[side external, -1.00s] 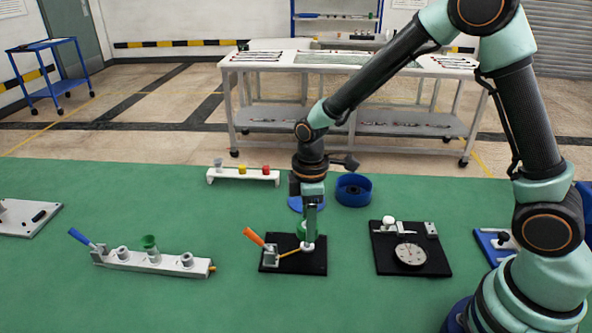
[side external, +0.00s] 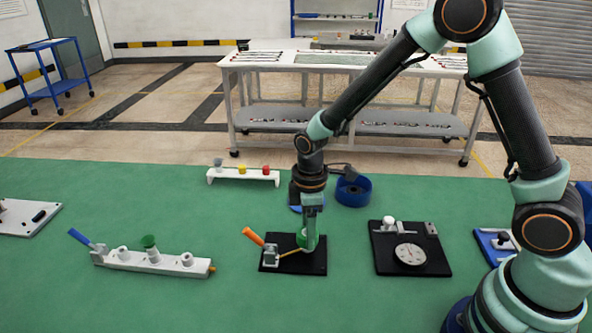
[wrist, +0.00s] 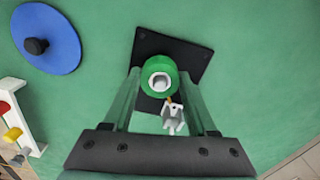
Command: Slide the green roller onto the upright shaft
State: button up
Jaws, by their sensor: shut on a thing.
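The green roller (side external: 307,241) is between the fingers of my gripper (side external: 310,232), low over the black base plate (side external: 284,266). In the wrist view the roller (wrist: 149,66) is a green ring held between the two fingertips (wrist: 158,78). A pale ring with a grey centre shows in its bore; I cannot tell how much of that is the upright shaft. In the side view the shaft is hidden behind the roller and fingers. A metal clamp block (side external: 271,256) with an orange lever (side external: 253,237) stands left of the roller on the plate.
A grey rail (side external: 150,262) with several pegs lies to the left. A black plate with a dial (side external: 410,254) stands to the right.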

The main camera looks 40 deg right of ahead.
jog(key=shift+f, duration=0.45)
jog(key=o, duration=1.4)
jog(key=shift+o, duration=0.2)
notch_tip(320, 180, up, 12)
jog(key=s+d+r+m+t, duration=0.5)
jog(key=s+d+r+m, duration=0.2)
jog(key=s+r+m, duration=0.3)
jog(key=shift+s+d+r+m+t, duration=0.2)
jog(key=shift+d+m+t, duration=0.15)
jog(key=shift+m, duration=0.25)
